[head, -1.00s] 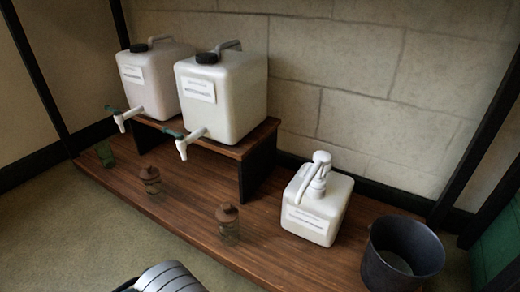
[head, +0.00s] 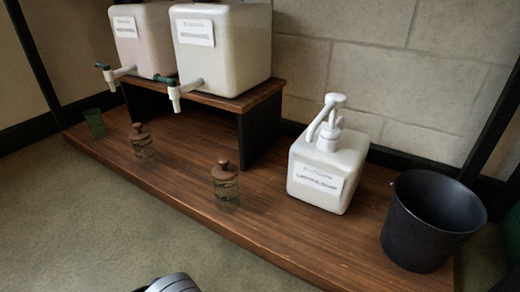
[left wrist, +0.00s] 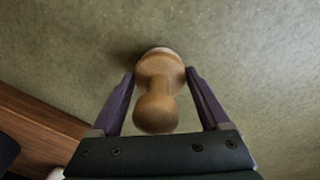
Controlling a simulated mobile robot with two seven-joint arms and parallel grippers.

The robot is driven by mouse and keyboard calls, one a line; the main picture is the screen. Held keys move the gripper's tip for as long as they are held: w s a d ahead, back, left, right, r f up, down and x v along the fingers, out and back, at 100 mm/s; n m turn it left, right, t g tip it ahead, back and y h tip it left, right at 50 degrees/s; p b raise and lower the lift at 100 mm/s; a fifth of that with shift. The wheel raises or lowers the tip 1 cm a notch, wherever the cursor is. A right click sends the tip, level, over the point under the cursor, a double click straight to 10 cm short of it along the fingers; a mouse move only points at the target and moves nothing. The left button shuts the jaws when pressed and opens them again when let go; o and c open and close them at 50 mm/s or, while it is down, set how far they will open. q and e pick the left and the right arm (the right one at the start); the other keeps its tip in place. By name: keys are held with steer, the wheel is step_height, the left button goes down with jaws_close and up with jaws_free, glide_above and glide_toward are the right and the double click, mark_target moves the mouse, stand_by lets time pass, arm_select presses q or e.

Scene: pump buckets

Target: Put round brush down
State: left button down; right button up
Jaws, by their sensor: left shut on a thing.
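My left gripper (left wrist: 160,72) shows in the left wrist view, its two purple fingers closed on the round brush (left wrist: 155,112). The brush's wooden knob handle points toward the camera and its wider head is away from it, against the green-grey floor. Its bristles are mostly hidden, and I cannot tell whether it touches the floor. In the head view only a grey piece of my arm shows at the bottom edge; the gripper and brush are out of that view. My right gripper is not in view.
A low wooden platform (head: 285,240) holds two brown-knobbed items (head: 226,181) (head: 142,142), a green cup (head: 95,122), a white pump bottle (head: 325,170) and a dark bucket (head: 430,220). Two tap containers (head: 222,50) (head: 143,40) stand on a raised shelf. Its front strip has free room.

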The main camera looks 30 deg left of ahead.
arm_select(q)
step_height(320, 180, down, 2)
steer(key=shift+f+b, duration=0.1)
steer(key=shift+b, duration=0.3)
steer(key=shift+r, duration=0.25)
jaws_free()
steer(key=shift+f, duration=0.15)
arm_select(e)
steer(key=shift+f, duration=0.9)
arm_select(q)
steer(key=r+p, duration=0.7)
steer(key=r, duration=0.1)
steer(key=r+p, duration=0.4)
steer(key=shift+s+a+p, duration=0.2)
steer(key=shift+s+p, duration=0.1)
steer(key=shift+s, duration=0.05)
steer(key=shift+d+r+m, duration=0.1)
steer(key=shift+r+m, duration=0.2)
steer(key=shift+r, duration=0.35)
steer(key=s+a+r+m+t, duration=0.1)
steer(key=r+m, duration=0.3)
steer(key=r, duration=0.5)
steer(key=s+a+r+m+t, duration=0.2)
steer(key=s+r+m, duration=0.1)
steer(key=r, duration=0.7)
steer(key=shift+a+r+m, duration=0.2)
steer(key=shift+m, duration=0.6)
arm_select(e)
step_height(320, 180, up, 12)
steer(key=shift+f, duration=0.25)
